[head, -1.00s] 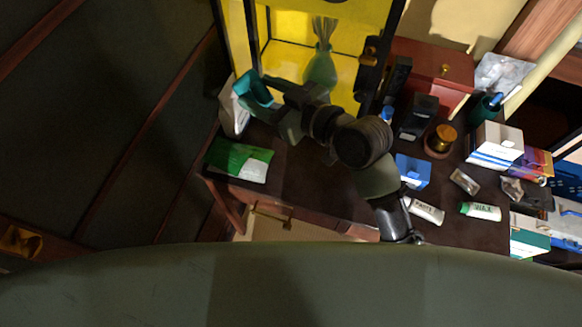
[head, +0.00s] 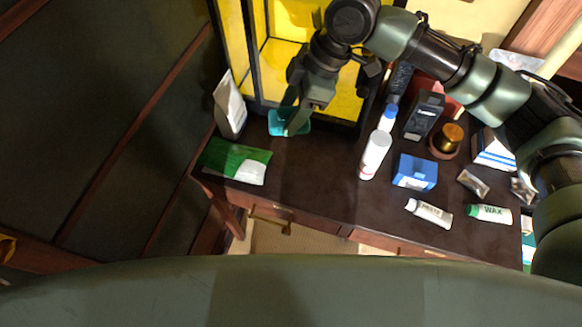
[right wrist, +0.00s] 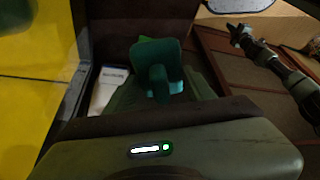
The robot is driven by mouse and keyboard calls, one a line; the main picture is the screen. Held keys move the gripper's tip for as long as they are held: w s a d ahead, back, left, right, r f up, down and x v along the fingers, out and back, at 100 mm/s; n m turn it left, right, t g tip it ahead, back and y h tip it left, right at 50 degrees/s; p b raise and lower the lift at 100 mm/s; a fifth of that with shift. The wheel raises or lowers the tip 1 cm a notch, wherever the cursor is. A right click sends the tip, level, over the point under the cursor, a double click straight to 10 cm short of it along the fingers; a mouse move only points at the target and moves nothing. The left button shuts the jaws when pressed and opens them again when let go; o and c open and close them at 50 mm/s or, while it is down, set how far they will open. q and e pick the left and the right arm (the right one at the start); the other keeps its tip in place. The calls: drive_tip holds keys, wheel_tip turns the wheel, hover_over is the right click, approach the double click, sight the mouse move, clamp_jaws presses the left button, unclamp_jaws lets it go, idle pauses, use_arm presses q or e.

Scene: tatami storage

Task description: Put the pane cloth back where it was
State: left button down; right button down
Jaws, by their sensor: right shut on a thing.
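The teal pane cloth (head: 276,122) is at the desk's back left, by the front of the yellow-lined glass case (head: 247,60). My right gripper (head: 297,118) reaches down and is shut on the cloth. In the right wrist view the cloth (right wrist: 150,55) is bunched between the fingers; I cannot tell whether it touches the desk. My left gripper (right wrist: 240,35) shows small at the upper right of the right wrist view. Its jaws are too small to read, and it is not in the head view.
A white pouch (head: 230,107) stands left of the cloth, and a green-and-white packet (head: 236,161) lies in front. A white bottle (head: 375,155), a blue box (head: 415,172) and tubes (head: 429,212) stand or lie to the right. The desk (head: 315,180) is bare in the middle.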

wheel_tip(320, 180, down, 20)
drive_tip(key=shift+r+p, duration=0.15)
drive_tip(key=shift+p, duration=0.45)
drive_tip(key=c, duration=0.6)
unclamp_jaws()
drive_tip(key=shift+o, duration=0.2)
drive_tip(key=shift+d, duration=0.1)
drive_tip(key=b+v, duration=0.1)
drive_tip(key=v, duration=1.1)
drive_tip(key=shift+s, duration=0.15)
